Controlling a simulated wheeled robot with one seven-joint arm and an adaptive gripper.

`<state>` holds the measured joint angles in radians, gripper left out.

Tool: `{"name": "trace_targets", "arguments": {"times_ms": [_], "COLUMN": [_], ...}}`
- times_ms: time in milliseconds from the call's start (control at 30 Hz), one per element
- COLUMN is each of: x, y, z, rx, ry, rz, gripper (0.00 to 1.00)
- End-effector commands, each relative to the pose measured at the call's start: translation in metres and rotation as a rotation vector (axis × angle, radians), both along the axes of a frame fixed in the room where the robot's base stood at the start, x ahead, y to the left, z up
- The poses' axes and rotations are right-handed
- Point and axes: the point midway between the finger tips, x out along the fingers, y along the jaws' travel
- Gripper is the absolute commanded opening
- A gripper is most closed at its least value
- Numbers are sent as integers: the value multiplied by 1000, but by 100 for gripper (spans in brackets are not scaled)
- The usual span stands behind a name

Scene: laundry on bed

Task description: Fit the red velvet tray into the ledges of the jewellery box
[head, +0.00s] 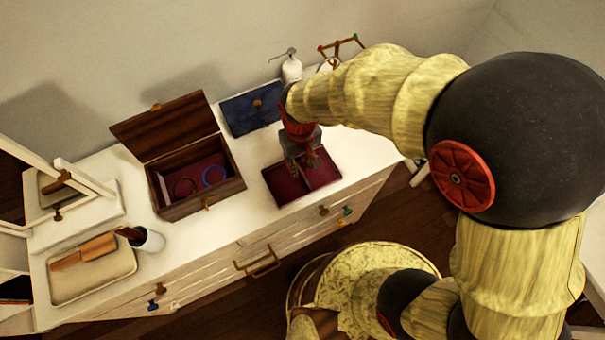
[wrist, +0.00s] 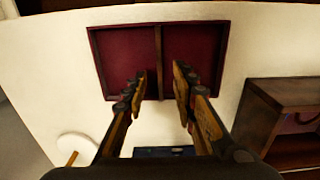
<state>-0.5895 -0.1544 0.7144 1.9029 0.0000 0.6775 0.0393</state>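The red velvet tray (head: 284,187) lies on the white dresser top, right of the jewellery box. In the wrist view the tray (wrist: 118,52) shows two red compartments and a wooden divider (wrist: 158,50). My gripper (head: 305,162) is over the tray. In the wrist view its fingers (wrist: 160,75) are apart, one on each side of the divider, with nothing seen between them but the divider line; contact cannot be told. The wooden jewellery box (head: 218,194) stands with its lid (head: 165,127) raised. Its ledges cannot be made out.
A blue bangle (head: 213,176) and a dark red bangle (head: 185,187) lie inside the box. A blue case (head: 250,112) and a white dispenser (head: 291,70) are behind. A cup (head: 149,239) and a brush tray (head: 120,268) stand at left. The dresser's front edge is close to the tray.

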Motion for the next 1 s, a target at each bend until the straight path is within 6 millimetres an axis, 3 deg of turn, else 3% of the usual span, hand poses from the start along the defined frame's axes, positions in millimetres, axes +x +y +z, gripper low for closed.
{"name": "trace_targets", "arguments": {"times_ms": [100, 267, 500, 1000], "x": [-3, -2, -2, -2], "y": [-3, -2, -2, -2], "z": [-21, -39, -39, -39], "rx": [-2, -1, -1, -1], "ry": [3, 2, 1, 1], "rz": [0, 0, 0, 0], "gripper": [27, 27, 27, 0]}}
